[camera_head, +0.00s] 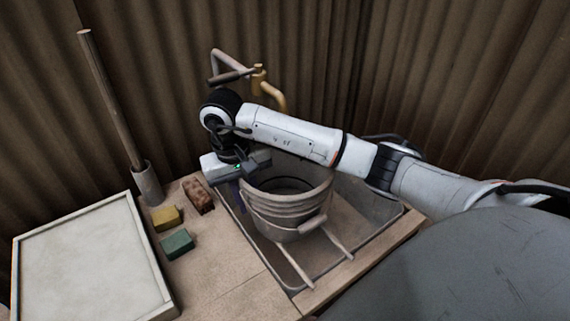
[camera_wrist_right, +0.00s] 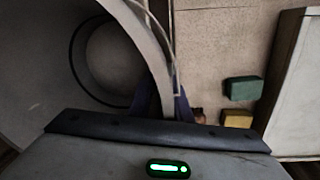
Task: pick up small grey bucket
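The small grey bucket (camera_head: 288,205) stands in the sink basin at the centre of the head view, over two pale rails. Its open mouth faces up and its handle hangs on the near side. My right gripper (camera_head: 240,180) points down at the bucket's left rim. In the right wrist view the bucket's wall (camera_wrist_right: 150,45) runs between the two dark bluish fingers of my right gripper (camera_wrist_right: 163,102), which sit close against it on both sides. The fingertips are partly hidden by the gripper body. My left gripper is not in view.
A brass tap (camera_head: 262,85) stands behind the basin (camera_head: 382,203). Left of it are a brown brick (camera_head: 198,195), a yellow block (camera_head: 167,217), a green block (camera_head: 177,243), a pole in a holder (camera_head: 148,185) and a pale framed tray (camera_head: 155,265).

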